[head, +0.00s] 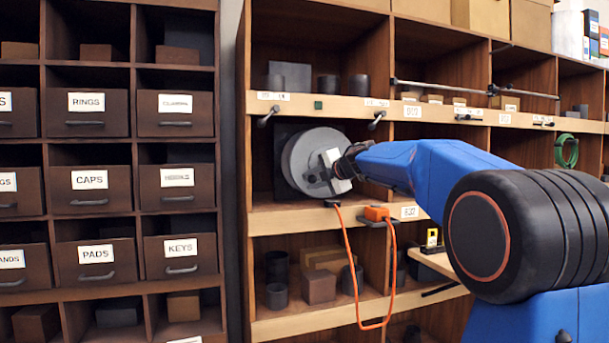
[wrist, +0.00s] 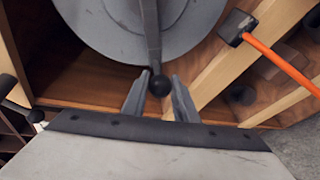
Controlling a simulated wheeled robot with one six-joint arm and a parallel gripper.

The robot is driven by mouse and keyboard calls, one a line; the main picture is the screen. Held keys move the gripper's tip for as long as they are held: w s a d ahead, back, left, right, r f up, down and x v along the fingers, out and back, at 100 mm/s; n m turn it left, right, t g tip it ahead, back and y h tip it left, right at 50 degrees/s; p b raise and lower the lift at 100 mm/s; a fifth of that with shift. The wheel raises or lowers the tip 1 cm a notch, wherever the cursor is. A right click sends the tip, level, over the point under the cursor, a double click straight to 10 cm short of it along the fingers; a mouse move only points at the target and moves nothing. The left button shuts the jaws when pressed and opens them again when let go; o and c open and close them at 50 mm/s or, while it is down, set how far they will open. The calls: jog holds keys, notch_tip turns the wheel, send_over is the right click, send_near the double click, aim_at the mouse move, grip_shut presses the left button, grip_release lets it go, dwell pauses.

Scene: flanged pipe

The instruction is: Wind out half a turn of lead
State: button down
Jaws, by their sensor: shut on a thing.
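A grey round reel (head: 303,158) sits upright in a shelf bay; its face fills the top of the wrist view (wrist: 105,35). A thin crank arm (wrist: 152,40) runs down across the face to a dark round knob (wrist: 160,87). My gripper (wrist: 160,79) is shut on the crank handle by the knob, one finger on each side. In the head view my gripper (head: 338,170) is at the reel's right side and hides the crank. The orange lead (head: 351,262) hangs in a loop below the bay, from a dark end piece (head: 334,204) to an orange block (head: 376,213).
Labelled drawers (head: 90,181) stand at the left. Dark hooks (head: 268,117) stick out from the shelf edge above the reel. Blocks and cylinders (head: 318,286) fill the bay below. A green coil (head: 566,150) hangs at the right.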

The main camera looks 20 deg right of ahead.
jog(key=shift+d+f+n+h, duration=0.45)
jog(key=shift+f+n+h, duration=0.05)
jog(key=shift+f+n, duration=0.3)
jog(key=c, duration=1.4)
grip_release()
jog(key=shift+c, duration=0.2)
jog(key=shift+r, duration=0.1)
jog(key=v, duration=1.7)
jog(key=shift+r, duration=0.3)
jog(key=shift+o, duration=0.2)
jog(key=shift+s, duration=0.1)
